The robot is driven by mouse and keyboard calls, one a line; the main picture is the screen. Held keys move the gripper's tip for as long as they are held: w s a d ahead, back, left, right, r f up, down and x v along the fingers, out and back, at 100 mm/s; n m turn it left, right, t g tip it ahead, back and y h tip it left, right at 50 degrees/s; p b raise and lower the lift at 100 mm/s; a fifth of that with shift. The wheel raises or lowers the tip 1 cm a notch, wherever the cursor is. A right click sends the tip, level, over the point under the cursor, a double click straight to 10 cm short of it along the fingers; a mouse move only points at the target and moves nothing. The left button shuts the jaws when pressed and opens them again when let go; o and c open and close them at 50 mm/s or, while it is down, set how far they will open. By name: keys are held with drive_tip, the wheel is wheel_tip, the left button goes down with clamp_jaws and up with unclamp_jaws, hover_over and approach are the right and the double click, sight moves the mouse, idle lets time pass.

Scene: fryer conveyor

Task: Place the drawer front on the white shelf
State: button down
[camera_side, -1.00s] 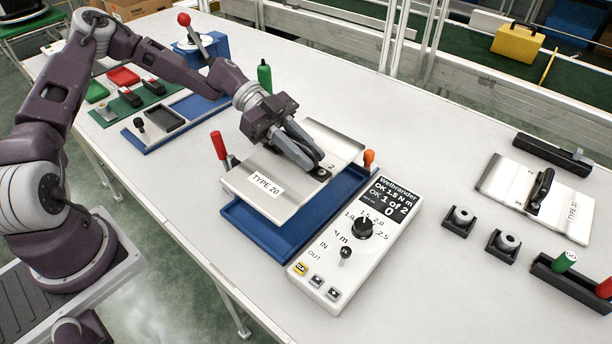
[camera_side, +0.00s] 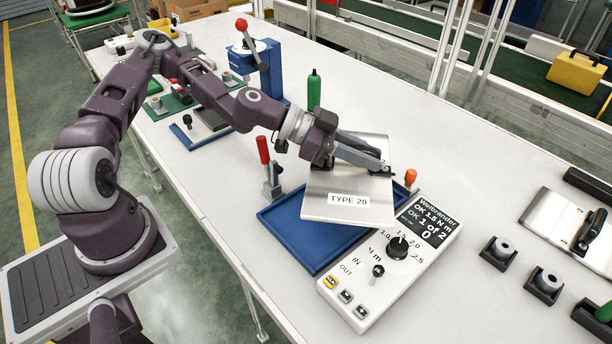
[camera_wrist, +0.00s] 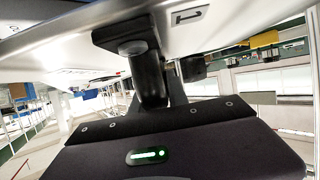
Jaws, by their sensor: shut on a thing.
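My gripper (camera_side: 384,170) is shut on that handle and holds the plate tilted, over the blue tray (camera_side: 290,236). In the wrist view the pale plate (camera_wrist: 62,45) fills the top, close to the gripper (camera_wrist: 150,85). The gripper hides part of the handle. I cannot pick out a white shelf for certain in either view.
A red-handled clamp (camera_side: 265,160) and an orange knob (camera_side: 411,177) stand beside the tray. A Weibrander control box (camera_side: 372,290) is at its right. A green bottle (camera_side: 314,92) stands behind. Another metal plate with a handle (camera_side: 555,220) lies at the far right.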

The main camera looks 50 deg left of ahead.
drive_tip(key=shift+w+a+r+n+t+y, duration=0.1)
drive_tip(key=shift+w+a+n+t+y, duration=0.1)
drive_tip(key=shift+n+t+y, duration=0.2)
drive_tip(key=w+a+r+n+t+y, duration=0.1)
drive_tip(key=n+y, duration=0.1)
drive_tip(key=a+r+n+t+y, duration=0.1)
drive_tip(key=r, duration=0.1)
drive_tip(key=w+a+r+n+t+y, duration=0.1)
drive_tip(key=n+y, duration=0.1)
drive_tip(key=shift+w+r+n+y, duration=0.3)
drive_tip(key=shift+a+r+n+t+y, duration=0.5)
drive_tip(key=shift+a+r+n+y, duration=1.05)
drive_tip(key=shift+r, duration=4.7)
drive_tip(key=w+a, duration=0.3)
drive_tip(key=w, duration=0.5)
drive_tip(key=w+a, duration=0.2)
drive_tip(key=w, duration=0.6)
drive_tip(key=w+a, duration=0.4)
drive_tip(key=a, duration=0.6)
drive_tip(key=w+a, duration=0.4)
drive_tip(key=a, duration=0.5)
drive_tip(key=shift+y, duration=0.35)
wheel_tip(320, 180, down, 28)
drive_tip(key=shift+r, duration=0.15)
